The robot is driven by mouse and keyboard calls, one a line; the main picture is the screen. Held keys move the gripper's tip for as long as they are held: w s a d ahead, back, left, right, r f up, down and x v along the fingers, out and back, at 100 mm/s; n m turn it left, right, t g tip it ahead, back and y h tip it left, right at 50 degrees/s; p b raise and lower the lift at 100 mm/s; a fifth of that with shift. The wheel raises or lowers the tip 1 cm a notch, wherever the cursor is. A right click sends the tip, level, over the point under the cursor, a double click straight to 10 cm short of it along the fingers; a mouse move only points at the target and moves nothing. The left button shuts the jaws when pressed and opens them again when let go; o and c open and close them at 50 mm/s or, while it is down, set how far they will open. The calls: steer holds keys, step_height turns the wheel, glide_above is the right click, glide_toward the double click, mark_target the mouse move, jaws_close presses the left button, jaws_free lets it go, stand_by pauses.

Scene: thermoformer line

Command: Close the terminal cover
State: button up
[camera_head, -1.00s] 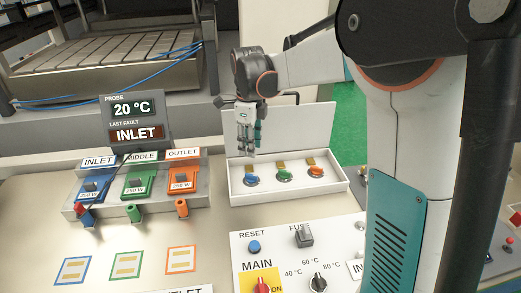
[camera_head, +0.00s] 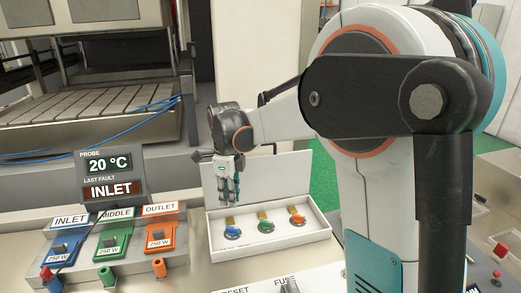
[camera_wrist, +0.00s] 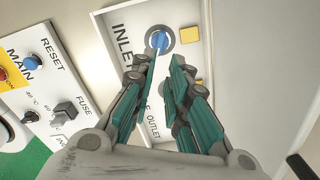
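The terminal box (camera_head: 280,243) is a shallow white tray with a blue, a green and an orange terminal. Its white terminal cover (camera_head: 275,176) stands raised along the back edge; it also shows at the right in the wrist view (camera_wrist: 262,50). My gripper (camera_head: 228,203) hangs over the left end of the box, in front of the cover and above the blue terminal (camera_head: 232,233). In the wrist view my gripper (camera_wrist: 160,62) has its fingers apart with nothing between them. The blue terminal (camera_wrist: 159,40) shows past the fingertips. I cannot tell whether a finger touches the cover.
The heater row (camera_head: 110,247) with inlet, middle and outlet units stands left of the box. The display (camera_head: 110,178) reads 20 °C and INLET. The main panel (camera_wrist: 45,80) with reset, fuse and switch lies in front of the box. Blue cables (camera_head: 100,141) run behind.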

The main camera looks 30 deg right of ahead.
steer(key=s+r+n, duration=0.1)
steer(key=s+r+n+t, duration=0.1)
steer(key=s+n, duration=0.1)
steer(key=s+r+n, duration=0.1)
steer(key=s+n, duration=0.1)
steer(key=shift+s+a+r, duration=0.1)
steer(key=shift+s+r, duration=0.1)
jaws_close()
steer(key=shift+s+f+n+t+b, duration=0.5)
steer(key=shift+s+n+t, duration=2.5)
steer(key=shift+s+n, duration=7.2)
steer(key=w+d+r+m+g+p, duration=0.1)
steer(key=w+d+r+p, duration=0.4)
steer(key=w+r+p, duration=0.55)
steer(key=w+d+r+p, duration=0.5)
steer(key=w+r+p, duration=0.3)
steer(key=w+p, duration=0.5)
steer(key=w+d+r+m+h+p, duration=0.1)
steer(key=w+d+p, duration=0.1)
steer(key=w+d, duration=0.45)
steer(key=p+x, duration=0.1)
steer(key=x, duration=0.9)
steer(key=shift+a+g, duration=0.25)
steer(key=shift+g, duration=0.05)
